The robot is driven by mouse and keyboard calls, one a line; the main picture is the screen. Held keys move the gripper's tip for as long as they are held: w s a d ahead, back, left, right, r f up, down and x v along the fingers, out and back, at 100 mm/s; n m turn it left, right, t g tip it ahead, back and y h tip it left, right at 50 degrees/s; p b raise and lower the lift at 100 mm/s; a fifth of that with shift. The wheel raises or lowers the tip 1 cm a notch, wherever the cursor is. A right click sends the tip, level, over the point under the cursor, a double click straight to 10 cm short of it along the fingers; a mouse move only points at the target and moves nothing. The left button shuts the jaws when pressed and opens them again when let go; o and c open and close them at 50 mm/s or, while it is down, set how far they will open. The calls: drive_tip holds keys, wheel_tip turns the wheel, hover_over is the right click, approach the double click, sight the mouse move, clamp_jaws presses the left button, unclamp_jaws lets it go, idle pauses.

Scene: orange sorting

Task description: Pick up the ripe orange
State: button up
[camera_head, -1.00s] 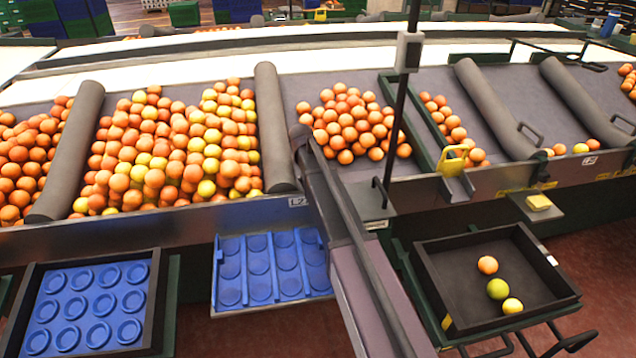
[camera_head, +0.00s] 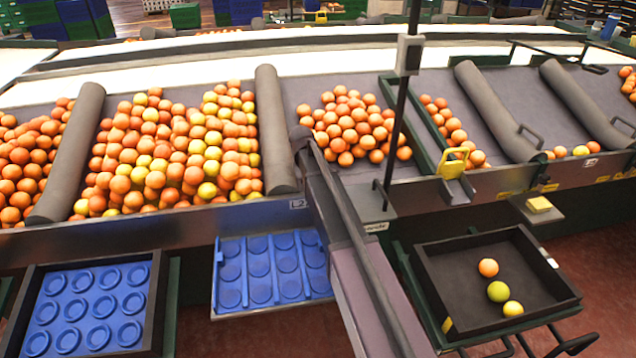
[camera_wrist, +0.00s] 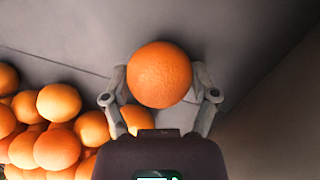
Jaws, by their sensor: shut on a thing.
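In the wrist view, my gripper (camera_wrist: 160,92) is shut on an orange (camera_wrist: 160,74). The fruit is fully orange and sits between the two fingers, in front of a bare grey surface. More oranges (camera_wrist: 58,148) lie in a heap at the lower left of that view, with one partly hidden behind the held orange and a finger. In the head view, a heap of orange fruit (camera_head: 345,125) lies on the sloped grey surface in the middle. A mixed orange and yellow heap (camera_head: 170,150) lies left of it. My gripper cannot be made out in the head view.
A black tray (camera_head: 455,262) at right holds an orange, a green and a yellow fruit. Blue trays with round recesses (camera_head: 262,270) sit at lower centre and lower left (camera_head: 90,305). Grey rollers (camera_head: 275,130) divide the slope. A dark post (camera_head: 398,130) stands right of the middle heap.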

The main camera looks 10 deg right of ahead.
drive_tip(key=shift+r, duration=0.1)
drive_tip(key=p+v, duration=0.3)
drive_tip(key=d+p+v, duration=0.1)
drive_tip(key=p+v, duration=0.2)
drive_tip(key=d+p+v, duration=0.1)
drive_tip(key=p+v, duration=0.2)
drive_tip(key=p, duration=0.1)
drive_tip(key=shift+w+r, duration=0.3)
drive_tip(key=shift+r, duration=0.2)
drive_tip(key=shift+s, duration=0.1)
idle(0.9)
